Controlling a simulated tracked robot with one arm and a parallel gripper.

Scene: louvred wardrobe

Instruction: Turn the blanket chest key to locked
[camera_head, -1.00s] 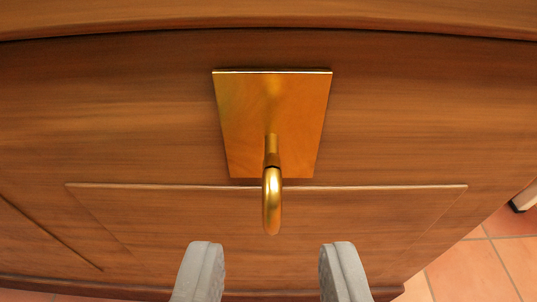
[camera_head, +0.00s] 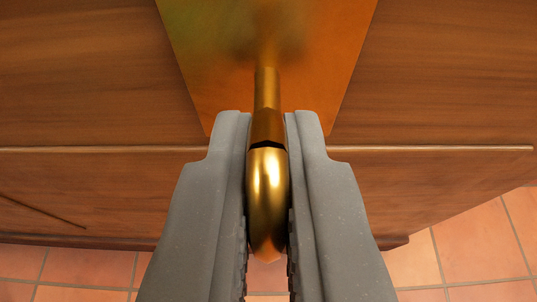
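The brass key (camera_head: 267,190) stands out from a brass lock plate (camera_head: 215,60) on the front of the wooden blanket chest (camera_head: 90,85). Its rounded bow points toward the camera and appears edge-on and upright. My gripper (camera_head: 267,135) has its two grey fingers on either side of the key's bow and collar. The fingers are close against the bow on both sides, with the key between them. The key's inner end and the keyhole are hard to make out.
A horizontal moulding (camera_head: 430,149) runs across the chest front just below the plate. Terracotta floor tiles (camera_head: 480,245) show below the chest, with clear floor at the lower left and right.

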